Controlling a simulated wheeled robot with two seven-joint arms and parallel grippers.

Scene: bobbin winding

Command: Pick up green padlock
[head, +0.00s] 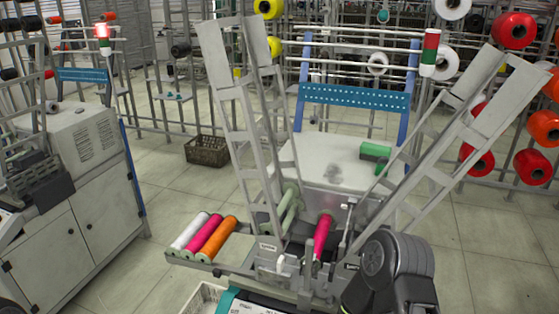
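A green block-shaped item (375,152), which looks like the green padlock, sits near the right edge of the winding machine's white top (325,160). A darker green part (381,168) shows just below its right end. It is too small to tell whether this is the shackle or a separate thing. A dark grey link of my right arm is at the bottom right, in front of the machine and well apart from the green item. Neither gripper shows in the head view.
Two raised grey ladder-like frames (240,100) (460,140) flank the white top. A rack (205,238) holds white, pink and orange bobbins at the front left. Another machine (75,190) stands left. A brown basket (206,151) is on the floor. Thread cones hang behind.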

